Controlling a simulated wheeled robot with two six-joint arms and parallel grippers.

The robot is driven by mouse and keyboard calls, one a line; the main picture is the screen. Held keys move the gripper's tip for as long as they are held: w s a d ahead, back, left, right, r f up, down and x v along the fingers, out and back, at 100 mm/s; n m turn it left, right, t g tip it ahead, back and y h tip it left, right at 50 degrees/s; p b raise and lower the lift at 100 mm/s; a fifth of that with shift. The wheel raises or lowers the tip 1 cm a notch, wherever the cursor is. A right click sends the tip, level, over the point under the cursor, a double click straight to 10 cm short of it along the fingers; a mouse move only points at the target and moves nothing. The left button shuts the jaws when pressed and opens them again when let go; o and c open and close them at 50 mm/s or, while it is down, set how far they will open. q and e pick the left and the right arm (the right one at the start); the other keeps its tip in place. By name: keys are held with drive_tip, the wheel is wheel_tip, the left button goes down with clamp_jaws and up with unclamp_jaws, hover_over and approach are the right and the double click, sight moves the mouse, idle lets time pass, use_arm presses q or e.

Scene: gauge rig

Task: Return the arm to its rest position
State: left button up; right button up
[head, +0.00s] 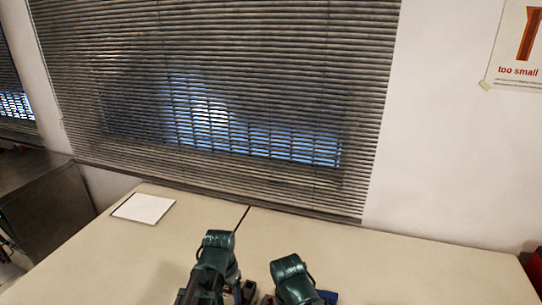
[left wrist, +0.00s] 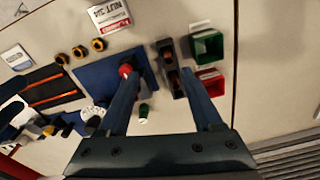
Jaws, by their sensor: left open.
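My left gripper (left wrist: 157,78) is open in the left wrist view, its two dark fingers apart with nothing held between them. It hangs above a table with a blue mat (left wrist: 98,78). A red round part (left wrist: 125,70) shows beside the left fingertip. A dark block-like fixture (left wrist: 168,65) lies near the right fingertip. My right gripper is not in view.
A green bin (left wrist: 207,45) and a red bin (left wrist: 210,82) stand right of the fingers. A white square (head: 143,208) lies on the otherwise clear far table (head: 400,270), before a blinded window.

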use_arm(q)
drive_tip(key=s+a+n, duration=0.4)
drive_tip(key=a+n, duration=0.1)
drive_tip(key=n, duration=0.1)
drive_tip(key=s+d+m+y, duration=0.1)
drive_tip(key=s+d+m, duration=0.2)
drive_tip(key=d, duration=0.8)
drive_tip(key=s, duration=0.2)
drive_tip(key=shift+s+d+f+m+g+b, duration=0.2)
drive_tip(key=shift+s+f+m+g+b, duration=0.1)
drive_tip(key=shift+s+m+g, duration=0.1)
idle(0.4)
